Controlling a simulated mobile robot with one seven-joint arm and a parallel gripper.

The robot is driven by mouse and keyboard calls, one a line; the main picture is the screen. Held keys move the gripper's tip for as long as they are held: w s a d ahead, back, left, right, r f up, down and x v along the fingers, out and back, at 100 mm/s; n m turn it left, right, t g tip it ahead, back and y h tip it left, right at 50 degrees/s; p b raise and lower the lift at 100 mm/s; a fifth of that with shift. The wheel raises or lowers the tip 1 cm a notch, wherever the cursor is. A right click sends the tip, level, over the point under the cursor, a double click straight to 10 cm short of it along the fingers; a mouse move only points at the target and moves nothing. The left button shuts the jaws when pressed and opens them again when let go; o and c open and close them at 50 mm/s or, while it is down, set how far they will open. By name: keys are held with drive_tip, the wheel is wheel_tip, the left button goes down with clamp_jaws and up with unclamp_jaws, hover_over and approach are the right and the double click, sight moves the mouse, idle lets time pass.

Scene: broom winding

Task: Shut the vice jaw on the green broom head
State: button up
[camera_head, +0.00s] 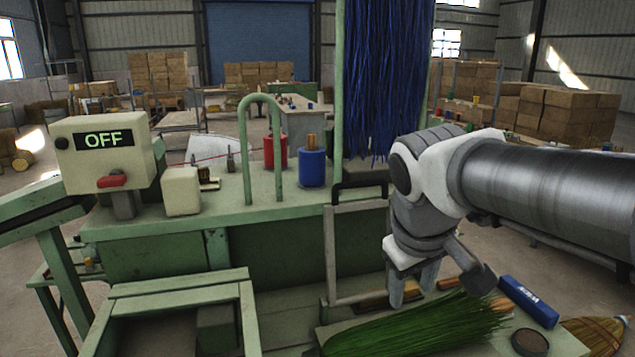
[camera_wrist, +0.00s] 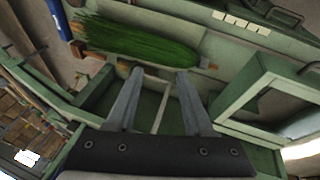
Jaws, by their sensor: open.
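The green broom head (camera_head: 415,328) is a long bundle of green bristles lying on the bench's lower front part. In the wrist view the broom head (camera_wrist: 140,38) lies across the top, beyond my fingertips. My gripper (camera_head: 411,296) points down just behind the bristles in the head view. In the wrist view my gripper (camera_wrist: 159,72) has its two fingers spread apart with nothing between them. I cannot clearly pick out the vice jaw. A grey upright frame with a black handle (camera_head: 360,187) stands on the bench left of my gripper.
A control box (camera_head: 103,150) with a red switch reads OFF. A blue box (camera_head: 528,301) lies right of the broom head.

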drive_tip(key=w+r+n+h+p, duration=0.1)
drive_tip(key=w+r+n+h, duration=0.15)
drive_tip(key=w, duration=0.85)
drive_tip(key=n+t+h+p, duration=0.2)
drive_tip(key=n+t+h, duration=0.1)
drive_tip(key=n+h, duration=0.55)
approach(351, 184)
drive_tip(key=p+x, duration=0.3)
drive_tip(key=x, duration=0.9)
drive_tip(key=shift+d, duration=0.2)
drive_tip(key=shift+c, duration=0.2)
clamp_jaws()
